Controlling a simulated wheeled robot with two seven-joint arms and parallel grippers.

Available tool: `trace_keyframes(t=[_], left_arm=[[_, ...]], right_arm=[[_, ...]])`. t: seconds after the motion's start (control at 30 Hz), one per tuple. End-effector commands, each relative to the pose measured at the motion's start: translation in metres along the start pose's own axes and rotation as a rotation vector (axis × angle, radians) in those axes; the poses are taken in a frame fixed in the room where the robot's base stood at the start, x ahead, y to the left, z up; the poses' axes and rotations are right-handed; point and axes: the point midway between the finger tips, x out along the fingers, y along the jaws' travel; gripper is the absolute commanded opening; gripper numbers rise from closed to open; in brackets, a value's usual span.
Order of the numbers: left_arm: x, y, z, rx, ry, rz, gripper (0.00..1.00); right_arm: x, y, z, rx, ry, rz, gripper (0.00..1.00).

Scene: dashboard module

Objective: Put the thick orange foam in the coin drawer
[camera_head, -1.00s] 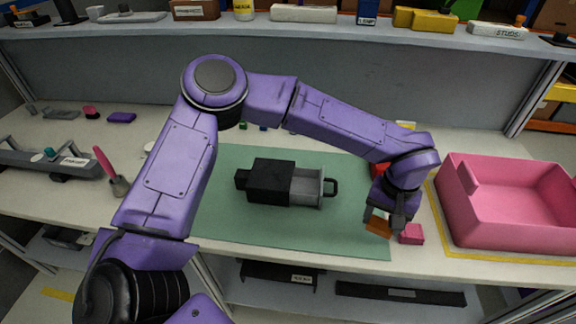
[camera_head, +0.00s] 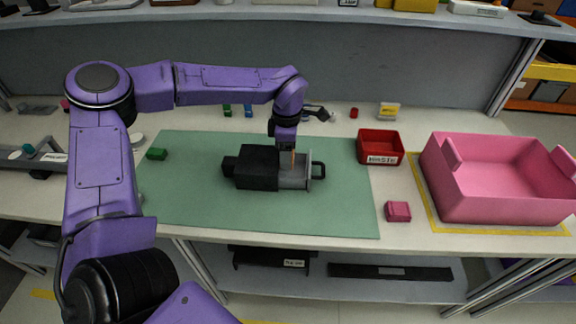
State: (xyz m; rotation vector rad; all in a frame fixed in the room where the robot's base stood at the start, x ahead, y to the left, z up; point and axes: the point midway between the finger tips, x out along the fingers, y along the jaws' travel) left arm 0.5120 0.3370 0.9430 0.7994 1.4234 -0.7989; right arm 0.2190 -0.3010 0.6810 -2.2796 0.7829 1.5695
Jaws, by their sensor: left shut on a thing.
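The black dashboard module (camera_head: 257,167) lies on the green mat (camera_head: 200,205). Its grey coin drawer (camera_head: 298,181) is pulled out to the right, with a dark handle (camera_head: 319,170) at its end. My left gripper (camera_head: 292,158) points down over the open drawer, shut on the orange foam (camera_head: 293,160). Only a thin strip of the foam shows between the fingers. I cannot tell whether its lower end touches the drawer floor. My right gripper is not in view.
A red bin with a label (camera_head: 380,148) stands right of the mat. A pink block (camera_head: 397,211) lies near the front edge, beside a large pink tub (camera_head: 490,190). A green block (camera_head: 157,154) lies at the mat's left. The front of the mat is clear.

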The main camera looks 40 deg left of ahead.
Motion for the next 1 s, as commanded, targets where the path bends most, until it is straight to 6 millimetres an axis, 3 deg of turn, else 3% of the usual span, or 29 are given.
trace_keyframes(t=[0.3, 0.67, 0.7, 1.0], left_arm=[[0.046, 0.000, 0.001, 0.004, 0.000, 0.001, 0.34], [0.051, 0.000, 0.001, 0.005, 0.000, 0.002, 0.34], [0.050, 0.000, 0.001, 0.005, -0.001, 0.002, 0.73], [0.045, 0.001, 0.002, 0.005, -0.001, 0.003, 0.73]], right_arm=[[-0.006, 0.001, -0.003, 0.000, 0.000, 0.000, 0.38], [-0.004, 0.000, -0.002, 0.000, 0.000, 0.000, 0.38], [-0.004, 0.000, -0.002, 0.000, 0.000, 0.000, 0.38], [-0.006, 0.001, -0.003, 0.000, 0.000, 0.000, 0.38]])
